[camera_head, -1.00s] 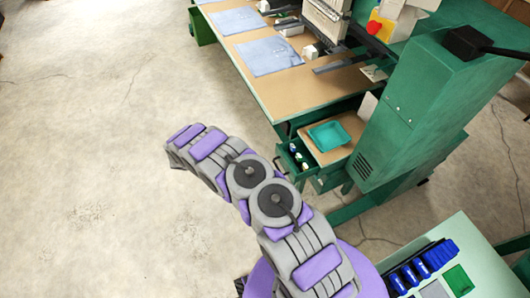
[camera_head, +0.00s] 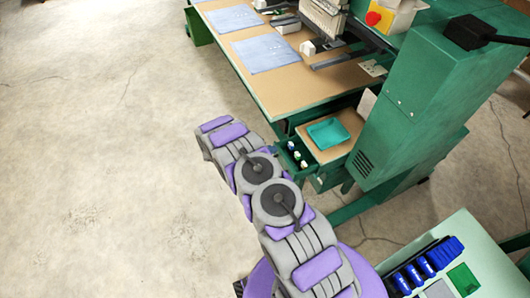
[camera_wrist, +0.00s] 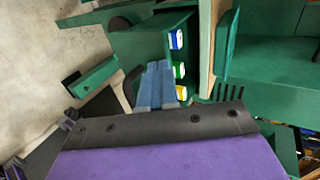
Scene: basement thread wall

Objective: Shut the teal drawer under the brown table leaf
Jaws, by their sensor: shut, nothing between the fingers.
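The teal drawer (camera_head: 287,147) stands open under the brown table leaf (camera_head: 345,123) in the head view, with small spools inside. My arm hides its near left part and handle. In the wrist view, the drawer (camera_wrist: 140,45) shows beside the leaf's edge (camera_wrist: 206,50), with blue, green and yellow spools in a row. My gripper (camera_wrist: 158,68) is shut and empty. Its blue-grey fingertips appear over or beside the drawer's lower part, left of the spools; I cannot tell whether they touch it. My gripper is hidden in the head view.
A teal tray (camera_head: 328,133) lies on the leaf. The large green machine housing (camera_head: 425,100) stands right of it. A green bar with a dark knob (camera_wrist: 95,76) lies left of my fingers. A pale bench with blue bins (camera_head: 422,266) is at lower right. Floor to the left is clear.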

